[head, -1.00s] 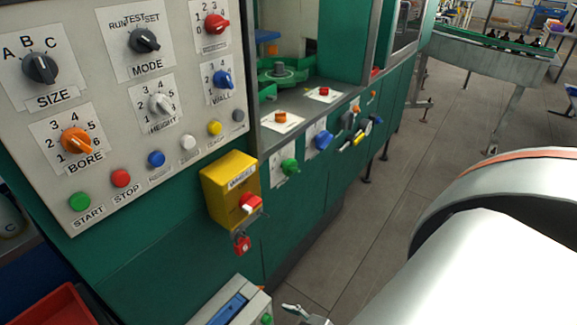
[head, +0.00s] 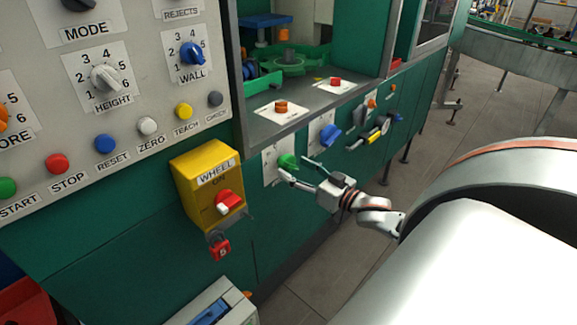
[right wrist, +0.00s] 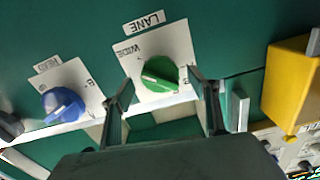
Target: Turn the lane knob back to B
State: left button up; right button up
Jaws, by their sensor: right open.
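The lane knob (right wrist: 158,74) is a round green knob with a pale pointer line, on a white plate (right wrist: 182,42) under a LANE label (right wrist: 143,23) in the right wrist view. Its pointer lies toward the picture's left; I cannot make out a B beside it. In the head view the green knob (head: 288,161) is on the front of the green machine, partly behind a fingertip. My right gripper (head: 299,167) is open in front of it. In the right wrist view the fingers (right wrist: 162,82) stand one on each side of the knob, with no clear contact. My left gripper is not in view.
A blue knob (right wrist: 63,104) is beside the lane knob; it also shows in the head view (head: 330,134). A yellow WHEEL box (head: 203,180) with a red switch and padlock juts out nearby. The control panel (head: 140,75) is at the left. Open floor lies at the right.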

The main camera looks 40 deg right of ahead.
aim_at(294, 168)
jog(key=shift+w+a, duration=0.15)
jog(key=shift+w, duration=0.9)
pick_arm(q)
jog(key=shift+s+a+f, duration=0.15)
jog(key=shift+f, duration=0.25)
pick_arm(e)
jog(key=shift+w, duration=0.55)
jog(key=c, duration=1.1)
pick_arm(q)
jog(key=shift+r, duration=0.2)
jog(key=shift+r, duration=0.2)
